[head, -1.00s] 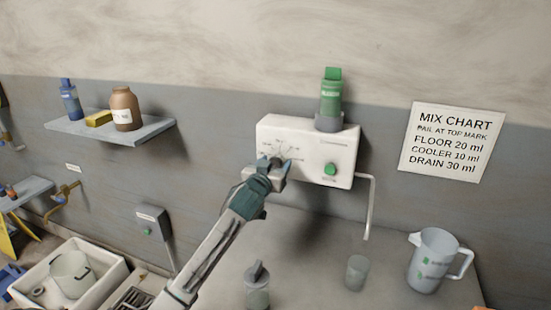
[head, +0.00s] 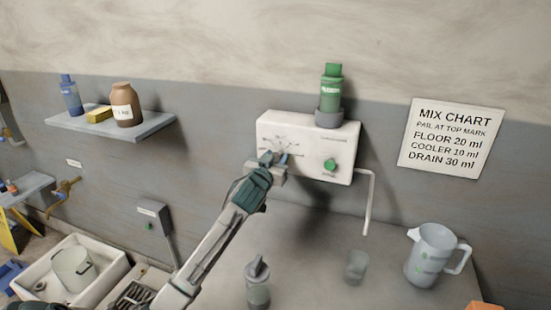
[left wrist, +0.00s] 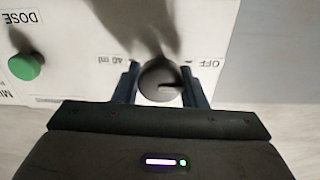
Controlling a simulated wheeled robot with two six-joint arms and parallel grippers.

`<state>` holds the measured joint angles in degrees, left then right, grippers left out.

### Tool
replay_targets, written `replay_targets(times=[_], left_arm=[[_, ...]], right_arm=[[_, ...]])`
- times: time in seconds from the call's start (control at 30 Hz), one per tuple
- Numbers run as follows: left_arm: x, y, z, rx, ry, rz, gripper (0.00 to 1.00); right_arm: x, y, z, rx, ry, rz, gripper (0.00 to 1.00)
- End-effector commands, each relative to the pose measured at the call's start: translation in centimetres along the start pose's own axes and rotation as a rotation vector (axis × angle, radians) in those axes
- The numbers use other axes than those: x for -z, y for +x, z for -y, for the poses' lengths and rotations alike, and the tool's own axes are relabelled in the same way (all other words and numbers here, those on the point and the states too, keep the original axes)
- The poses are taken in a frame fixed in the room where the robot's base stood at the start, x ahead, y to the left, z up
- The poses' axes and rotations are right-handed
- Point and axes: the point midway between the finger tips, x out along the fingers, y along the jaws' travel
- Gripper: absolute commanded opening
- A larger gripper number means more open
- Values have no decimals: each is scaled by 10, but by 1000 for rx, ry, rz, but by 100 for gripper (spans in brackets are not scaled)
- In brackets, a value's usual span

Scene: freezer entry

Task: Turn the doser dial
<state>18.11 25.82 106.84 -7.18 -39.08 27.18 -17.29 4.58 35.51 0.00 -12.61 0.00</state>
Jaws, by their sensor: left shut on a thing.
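The white doser box (head: 334,170) is on the grey wall, with printed marks around its dial and a green button (head: 330,165) at right. My left gripper (head: 273,158) is at the left part of its front and hides the dial in the head view. In the left wrist view the dark round dial (left wrist: 160,82) sits between the two fingers of my left gripper (left wrist: 161,84), which is shut on it. A line on the dial points right in that view; the upside-down labels "40 ml" and "OFF" lie to either side. My right gripper is out of view.
A green bottle (head: 331,92) stands on the doser, and a spout pipe (head: 369,200) runs down its right side. Below are a small cup (head: 356,266), a jug (head: 436,255) and a grey-capped bottle (head: 257,285). A mix chart (head: 452,140) hangs at right.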

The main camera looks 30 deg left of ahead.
Motion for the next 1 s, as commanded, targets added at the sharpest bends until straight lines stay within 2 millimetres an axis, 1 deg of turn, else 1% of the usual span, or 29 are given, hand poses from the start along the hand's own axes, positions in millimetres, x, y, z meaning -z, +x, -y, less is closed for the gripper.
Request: replay_targets(times=[0.17, 0.7, 1.0], left_arm=[[2, 0, 0, -1, 101, 2, 15], [1, 0, -2, -1, 538, 2, 15], [0, 0, -3, -1, 686, 0, 15]], right_arm=[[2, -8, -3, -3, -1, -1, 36], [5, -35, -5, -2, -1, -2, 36], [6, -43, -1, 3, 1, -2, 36]])
